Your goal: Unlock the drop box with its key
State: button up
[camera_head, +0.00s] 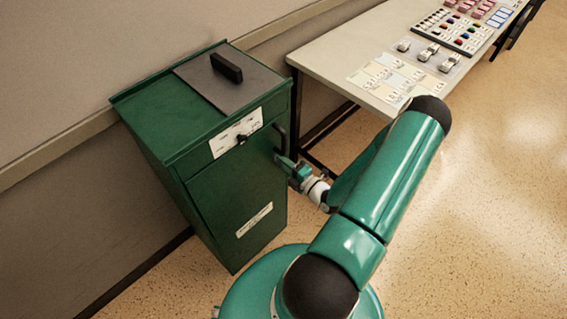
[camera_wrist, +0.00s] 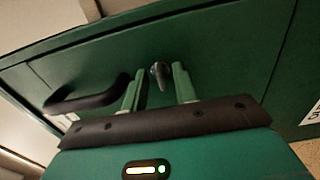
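The green drop box (camera_head: 235,185) stands against the wall in the head view. Its front carries a white label plate with a small black knob (camera_head: 242,138). In the wrist view, a small dark metallic piece (camera_wrist: 160,74), apparently the key or lock, sticks out of the green front (camera_wrist: 215,45). My gripper (camera_head: 283,161) is at the right edge of the box front in the head view. In the wrist view my gripper (camera_wrist: 158,88) is open, its two green fingers on either side of that piece, with gaps showing. The head view does not show the piece clearly.
A black handle (camera_wrist: 88,97) lies left of the fingers in the wrist view. A dark plate with a black grip (camera_head: 227,67) lies on the box top. A table (camera_head: 325,57) with control panels stands to the right. Speckled floor (camera_head: 490,200) is clear at right.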

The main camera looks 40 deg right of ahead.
jog(key=s, duration=1.3)
jog(key=shift+s+d, duration=0.2)
jog(key=w+a+r+n+g+y, duration=0.45)
jog(key=a+r+n+g, duration=0.35)
jog(key=n, duration=0.6)
jog(key=w+a+r+n+g+y, duration=0.3)
jog(key=a+r+n+g+y, duration=0.45)
jog(key=n, duration=0.65)
jog(key=s+a+r+n+t+h, duration=0.1)
jog(key=s+a+r+n+h, duration=0.1)
jog(key=a+r+n+h, duration=0.4)
jog(key=s+a+r+n+t+h, duration=0.2)
jog(key=a+r+n+h, duration=0.4)
jog(key=r+n, duration=1.1)
jog(key=n, duration=0.2)
jog(key=shift+s+a+r+n+h, duration=0.2)
jog(key=shift+s+n+h, duration=0.1)
jog(key=shift+n, duration=0.1)
